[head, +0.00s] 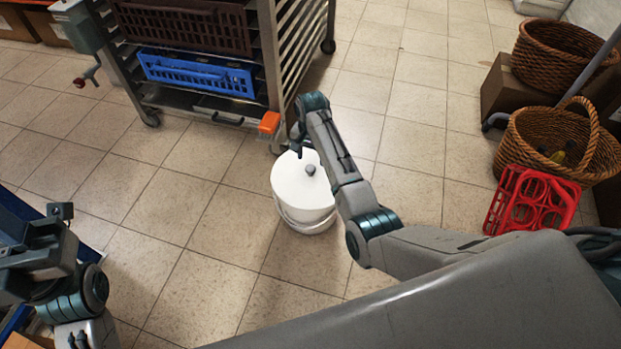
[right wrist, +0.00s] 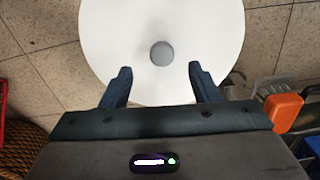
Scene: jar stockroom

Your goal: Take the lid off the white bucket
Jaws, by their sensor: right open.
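The white bucket (head: 305,223) stands on the tiled floor with its round white lid (head: 290,188) on top. A small grey knob (head: 310,170) sits in the middle of the lid. My right gripper (head: 298,150) is over the far edge of the lid. In the right wrist view my right gripper (right wrist: 160,75) is open and empty, and the knob (right wrist: 161,53) shows between and just beyond its fingertips, apart from both. The lid (right wrist: 120,30) fills much of that view. My left gripper (head: 62,212) is at the left edge, away from the bucket; its jaws are unclear.
A metal rack (head: 285,60) with a blue crate (head: 195,74) and a brown crate stands behind the bucket. An orange block (head: 269,123) is at its corner. Wicker baskets (head: 545,140) and a red rack (head: 530,205) are at right. Floor left of the bucket is clear.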

